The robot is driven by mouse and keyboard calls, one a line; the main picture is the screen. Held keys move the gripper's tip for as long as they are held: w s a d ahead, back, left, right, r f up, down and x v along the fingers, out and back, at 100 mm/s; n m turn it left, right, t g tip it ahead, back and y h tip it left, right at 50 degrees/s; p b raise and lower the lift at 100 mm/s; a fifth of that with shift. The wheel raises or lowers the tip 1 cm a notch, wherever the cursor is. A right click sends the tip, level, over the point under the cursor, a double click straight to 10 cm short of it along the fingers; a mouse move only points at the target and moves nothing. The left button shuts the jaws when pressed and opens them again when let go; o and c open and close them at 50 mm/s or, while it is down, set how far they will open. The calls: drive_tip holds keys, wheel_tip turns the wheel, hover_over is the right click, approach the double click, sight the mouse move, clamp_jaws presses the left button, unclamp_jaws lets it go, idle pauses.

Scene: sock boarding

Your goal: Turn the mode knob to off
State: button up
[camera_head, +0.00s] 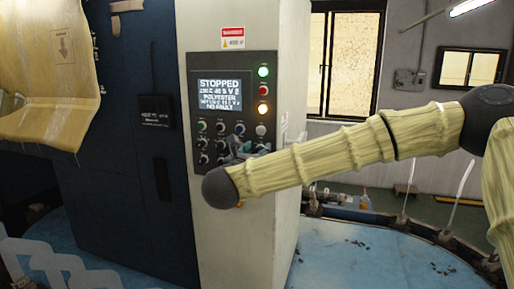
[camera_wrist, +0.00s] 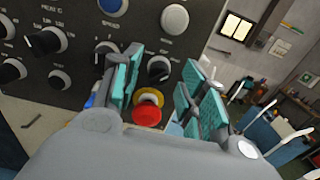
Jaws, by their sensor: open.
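The control panel (camera_head: 235,105) is on the pale machine front, with a lit screen reading STOPPED. Several black knobs with white pointers sit in its lower rows. In the wrist view, one black knob (camera_wrist: 158,69) lies between my fingertips, under a small blurred label that may read MODE. My gripper (camera_wrist: 162,61) is open, with a teal-padded finger on each side of that knob. I cannot tell whether either pad touches it. In the head view my gripper (camera_head: 245,152) is at the panel's lower right, partly hidden by my wrist, which also covers the lowest knobs.
A red mushroom button (camera_wrist: 147,114) on a yellow collar sits just below the knob, between my fingers. Another knob (camera_wrist: 105,55) is close behind the left finger. Green, red and amber lights (camera_head: 263,90) line the panel's right side. Blue floor (camera_head: 350,265) lies at the right.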

drive_tip(key=shift+w, duration=0.3)
clamp_jaws()
drive_tip(key=shift+f, duration=0.1)
